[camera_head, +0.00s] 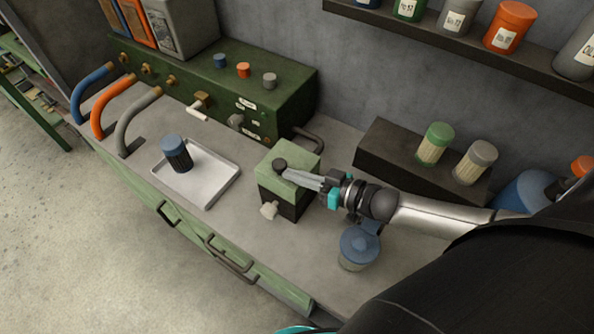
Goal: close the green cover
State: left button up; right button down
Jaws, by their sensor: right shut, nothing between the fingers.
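My right gripper (290,174) is shut and empty. Its fingertips are at the cover's top beside the knob; I cannot tell whether they touch it. The fingers hide part of the cover's right side. My left gripper is not in view.
A metal tray (218,187) with a blue-lidded dark jar (179,158) lies to the left. A blue-lidded jar (359,246) stands close below my right arm. A green panel box (285,88) is behind, and a dark riser (385,149) carries two jars at right.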

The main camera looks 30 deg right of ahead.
jog(key=shift+r, duration=0.1)
dwell(0.3)
jog(key=shift+r+p, duration=0.65)
jog(key=shift+p, duration=0.1)
notch_tip(320, 180, up, 3)
jog(key=p, duration=0.2)
jog(key=shift+p, duration=0.4)
jog(key=v, duration=1)
jog(key=shift+s+a+f, duration=0.15)
jog(key=shift+a+f, duration=0.05)
jog(key=shift+f, duration=0.1)
